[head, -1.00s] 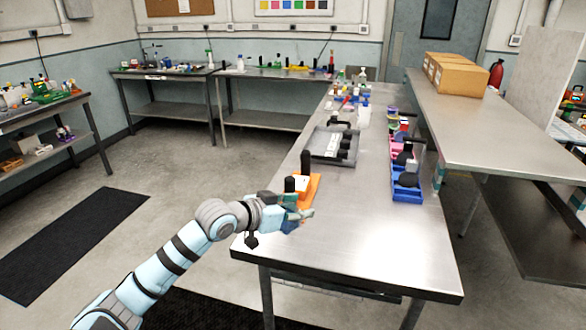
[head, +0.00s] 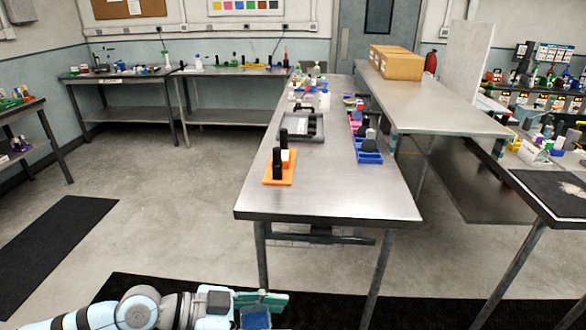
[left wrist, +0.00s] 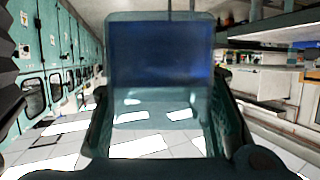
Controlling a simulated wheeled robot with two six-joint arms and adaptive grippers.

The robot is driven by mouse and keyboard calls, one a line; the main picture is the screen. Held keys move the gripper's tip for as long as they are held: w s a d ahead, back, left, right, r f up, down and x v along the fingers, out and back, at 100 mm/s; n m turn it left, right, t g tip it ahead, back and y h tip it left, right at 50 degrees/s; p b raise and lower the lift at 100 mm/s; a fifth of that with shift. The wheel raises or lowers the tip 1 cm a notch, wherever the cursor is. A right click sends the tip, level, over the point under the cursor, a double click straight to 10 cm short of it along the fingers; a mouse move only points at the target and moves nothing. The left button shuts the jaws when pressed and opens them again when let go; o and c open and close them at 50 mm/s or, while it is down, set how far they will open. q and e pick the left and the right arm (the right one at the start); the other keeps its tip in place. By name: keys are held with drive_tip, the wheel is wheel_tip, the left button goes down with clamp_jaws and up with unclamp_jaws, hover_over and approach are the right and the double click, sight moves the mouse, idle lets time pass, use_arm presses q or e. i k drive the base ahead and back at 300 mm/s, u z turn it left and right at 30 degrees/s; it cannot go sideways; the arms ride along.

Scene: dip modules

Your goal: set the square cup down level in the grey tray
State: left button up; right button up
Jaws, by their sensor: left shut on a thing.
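My left gripper (head: 262,303) is at the bottom of the head view, in front of the near end of the steel table and away from it. It is shut on the square cup (head: 256,320), of which a blue patch shows there, partly cut by the frame edge. In the left wrist view the square cup (left wrist: 158,58) is see-through with a dark blue part, held between the fingers. I cannot tell how level it is. A grey tray (head: 283,137) with dark items lies on the table, behind the orange stand. My right gripper is not in view.
The steel table (head: 335,195) has a bare near end. An orange stand (head: 284,180) with black posts is at its left edge, and a blue bin (head: 369,157) at its right. A higher bench (head: 435,110) with cardboard boxes (head: 398,64) stands to the right.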

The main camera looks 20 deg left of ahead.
sight(291, 127)
drive_tip(key=k, duration=0.25)
drive_tip(key=u, duration=1.9)
drive_tip(key=i, duration=4.1)
drive_tip(key=z, duration=3.6)
drive_tip(key=i, duration=0.4)
drive_tip(key=z, duration=0.1)
